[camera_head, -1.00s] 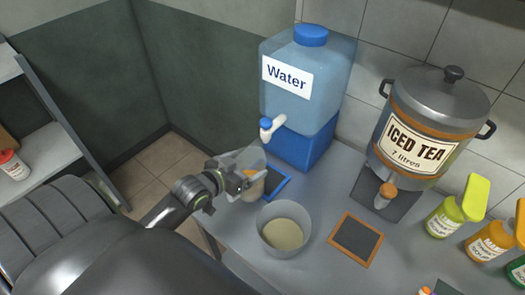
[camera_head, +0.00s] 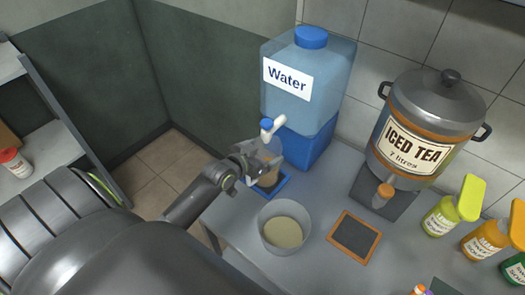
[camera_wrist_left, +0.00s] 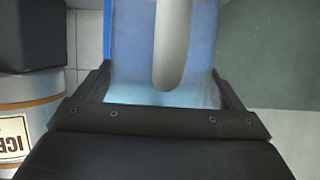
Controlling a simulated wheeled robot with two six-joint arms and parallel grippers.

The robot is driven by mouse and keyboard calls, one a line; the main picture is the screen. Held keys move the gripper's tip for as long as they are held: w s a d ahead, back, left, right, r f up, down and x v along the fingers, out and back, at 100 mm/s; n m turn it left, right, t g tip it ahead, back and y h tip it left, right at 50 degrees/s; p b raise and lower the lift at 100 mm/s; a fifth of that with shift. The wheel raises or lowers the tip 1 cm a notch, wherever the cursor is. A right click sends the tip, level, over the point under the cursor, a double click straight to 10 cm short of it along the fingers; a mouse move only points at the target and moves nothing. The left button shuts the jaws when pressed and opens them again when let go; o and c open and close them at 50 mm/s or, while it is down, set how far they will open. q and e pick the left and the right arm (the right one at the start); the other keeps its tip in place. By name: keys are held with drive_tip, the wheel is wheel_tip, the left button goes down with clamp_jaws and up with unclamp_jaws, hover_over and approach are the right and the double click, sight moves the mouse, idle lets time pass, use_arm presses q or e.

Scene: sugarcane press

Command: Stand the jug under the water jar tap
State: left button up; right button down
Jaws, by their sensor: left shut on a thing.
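The clear jug (camera_head: 271,152) is in my left gripper (camera_head: 258,165), which is shut on it from the left in the head view. The jug appears upright, above or on the blue-framed mat (camera_head: 272,194); I cannot tell whether its base touches. The water jar (camera_head: 318,90) stands behind on a blue base. Its white tap (camera_head: 275,126) with a blue knob is just above the jug's rim. In the left wrist view, dark gripper parts (camera_wrist_left: 160,120) cross the lower half, and a pale rod, perhaps the tap, shows against blue. My right gripper is out of view.
A grey bowl (camera_head: 285,227) with pale contents stands close in front of the jug. An iced tea urn (camera_head: 425,125) and an orange-framed mat (camera_head: 355,237) are to the right. Several syrup bottles (camera_head: 441,217) stand at the far right.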

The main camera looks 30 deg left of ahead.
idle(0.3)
use_arm(q)
drive_tip(key=shift+f, duration=0.2)
drive_tip(key=o, duration=1.5)
drive_tip(key=shift+c, duration=0.2)
drive_tip(key=shift+r, duration=0.15)
drive_tip(key=b+v, duration=0.1)
drive_tip(key=v, duration=1.1)
